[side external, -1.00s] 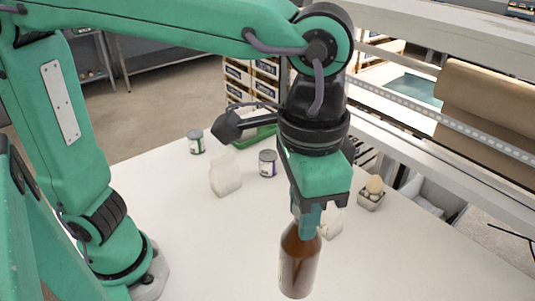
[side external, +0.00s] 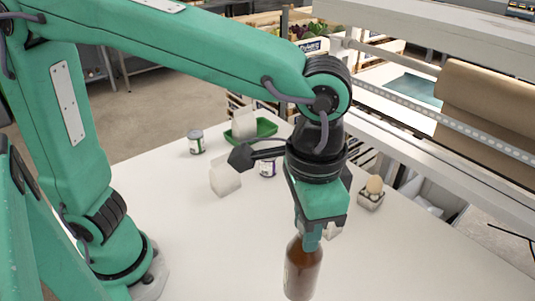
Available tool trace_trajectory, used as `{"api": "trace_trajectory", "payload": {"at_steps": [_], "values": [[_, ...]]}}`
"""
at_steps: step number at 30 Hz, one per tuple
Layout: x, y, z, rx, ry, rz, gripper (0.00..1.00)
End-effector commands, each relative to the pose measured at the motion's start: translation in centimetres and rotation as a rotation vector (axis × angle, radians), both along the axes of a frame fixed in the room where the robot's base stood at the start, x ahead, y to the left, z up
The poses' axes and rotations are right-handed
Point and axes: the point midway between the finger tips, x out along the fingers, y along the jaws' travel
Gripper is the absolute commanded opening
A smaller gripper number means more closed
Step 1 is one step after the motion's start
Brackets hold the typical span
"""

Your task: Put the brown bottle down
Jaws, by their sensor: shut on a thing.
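The brown bottle (side external: 303,268) is upright in the lower middle of the side external view. My gripper (side external: 309,236) points down and is shut on the top of the bottle. The bottle's neck is mostly hidden by the jaws. The bottle's base is close to the bottom edge of the picture, and I cannot tell whether it touches the white table (side external: 210,245).
An egg in a grey holder (side external: 371,197) stands right of my gripper. A white block (side external: 225,178), a can (side external: 196,142), another can (side external: 268,168) and a green tray (side external: 268,127) are farther back. The table is clear left and right of the bottle.

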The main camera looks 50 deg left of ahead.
Motion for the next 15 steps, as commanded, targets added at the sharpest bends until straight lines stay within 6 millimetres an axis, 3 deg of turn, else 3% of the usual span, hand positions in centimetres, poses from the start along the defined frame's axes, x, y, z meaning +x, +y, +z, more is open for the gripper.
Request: {"api": "trace_trajectory", "payload": {"at_steps": [15], "values": [[7.2, 3.1, -4.6, 0.000, -0.001, 0.003, 0.00]]}}
